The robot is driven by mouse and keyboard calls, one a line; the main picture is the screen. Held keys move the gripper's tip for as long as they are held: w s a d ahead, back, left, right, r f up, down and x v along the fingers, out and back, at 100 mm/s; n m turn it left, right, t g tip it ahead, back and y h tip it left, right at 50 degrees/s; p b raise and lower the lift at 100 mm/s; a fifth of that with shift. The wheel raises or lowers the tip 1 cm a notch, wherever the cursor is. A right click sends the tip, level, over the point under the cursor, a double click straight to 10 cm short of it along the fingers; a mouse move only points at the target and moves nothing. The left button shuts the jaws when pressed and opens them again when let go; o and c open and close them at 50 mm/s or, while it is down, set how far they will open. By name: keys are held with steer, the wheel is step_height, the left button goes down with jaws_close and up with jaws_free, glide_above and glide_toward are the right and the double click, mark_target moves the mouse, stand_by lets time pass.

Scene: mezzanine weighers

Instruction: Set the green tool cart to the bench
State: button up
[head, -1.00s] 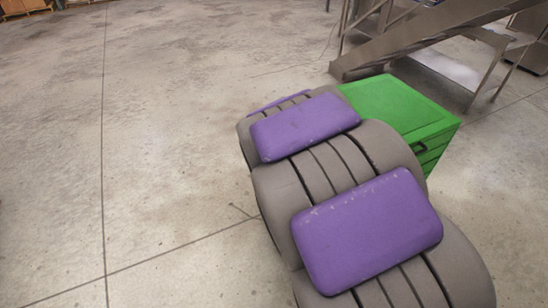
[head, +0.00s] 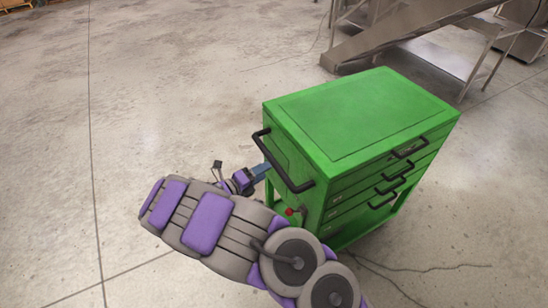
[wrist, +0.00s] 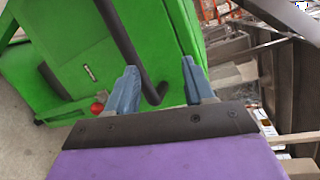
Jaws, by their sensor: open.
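The green tool cart (head: 362,115) stands on the floor right of centre in the head view, with drawers and black pulls on its right side. A black push handle (head: 281,166) sticks out from its left end, with a red knob (head: 289,212) below. My gripper (head: 262,170) is at this end, close to the handle. In the wrist view, my gripper (wrist: 160,85) has its two blue fingers apart, with the lower part of the black handle (wrist: 128,50) showing between them. I cannot tell whether the fingers touch it. No bench is clearly identifiable.
A metal ramp or stair structure (head: 400,35) stands behind the cart at the top right. The concrete floor (head: 150,110) to the left is clear. A crack runs across the floor at the lower right.

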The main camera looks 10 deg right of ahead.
mark_target(274, 161)
steer(key=w+a+f+n+t+y, duration=0.1)
steer(key=a+f+n+t+y, duration=0.1)
steer(key=a+f+n, duration=0.25)
steer(key=shift+m, duration=0.25)
steer(key=b+x, duration=0.4)
steer(key=x, duration=1.1)
steer(key=shift+w+d+f, duration=0.15)
steer(key=shift+w, duration=0.1)
steer(key=shift+w+d, duration=0.5)
steer(key=shift+f, duration=0.1)
jaws_close()
